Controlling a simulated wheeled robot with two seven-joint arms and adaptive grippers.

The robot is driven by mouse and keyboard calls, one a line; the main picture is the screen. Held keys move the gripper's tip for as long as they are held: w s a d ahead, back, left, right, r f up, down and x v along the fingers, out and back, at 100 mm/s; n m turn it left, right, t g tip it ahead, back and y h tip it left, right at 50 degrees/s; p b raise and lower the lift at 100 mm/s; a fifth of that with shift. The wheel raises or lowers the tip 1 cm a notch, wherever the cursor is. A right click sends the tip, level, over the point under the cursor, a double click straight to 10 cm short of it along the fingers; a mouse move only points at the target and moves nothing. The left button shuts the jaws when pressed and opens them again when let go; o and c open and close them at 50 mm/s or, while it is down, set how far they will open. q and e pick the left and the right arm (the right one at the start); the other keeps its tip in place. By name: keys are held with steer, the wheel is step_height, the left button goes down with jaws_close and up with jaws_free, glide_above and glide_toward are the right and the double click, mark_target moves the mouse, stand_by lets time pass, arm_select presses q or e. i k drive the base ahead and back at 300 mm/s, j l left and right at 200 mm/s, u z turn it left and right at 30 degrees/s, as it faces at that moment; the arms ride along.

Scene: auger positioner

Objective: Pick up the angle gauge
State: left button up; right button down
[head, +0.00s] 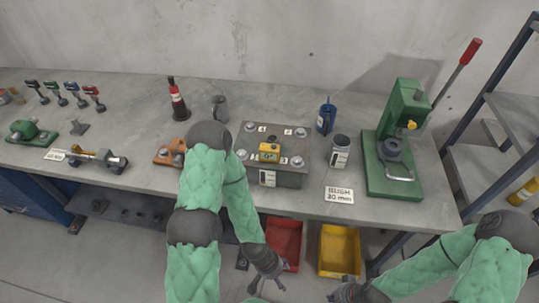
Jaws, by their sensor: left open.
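The angle gauge appears to be the small yellow box with a display (269,152). It sits on top of a dark grey block (290,180) with round bolt heads at its corners, on the bench. My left gripper (267,284) hangs low in front of the bench edge, below and apart from the gauge. It is open, with nothing visible in it. My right gripper (343,293) is at the bottom edge of the picture, well below the bench top. It is small and partly cut off, so its jaws cannot be read.
A green press (397,140) with a red-tipped lever stands right of the block. An orange part (166,153) lies left. Red (285,240) and yellow (339,250) bins sit below the bench edge.

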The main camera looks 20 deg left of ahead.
mark_target(266, 154)
steer(key=i+l, duration=0.1)
steer(key=l, duration=0.15)
steer(key=i+l, duration=0.15)
steer(key=l, duration=0.15)
steer(key=l+u, duration=0.1)
steer(key=u, duration=1.35)
steer(key=i+l, duration=0.05)
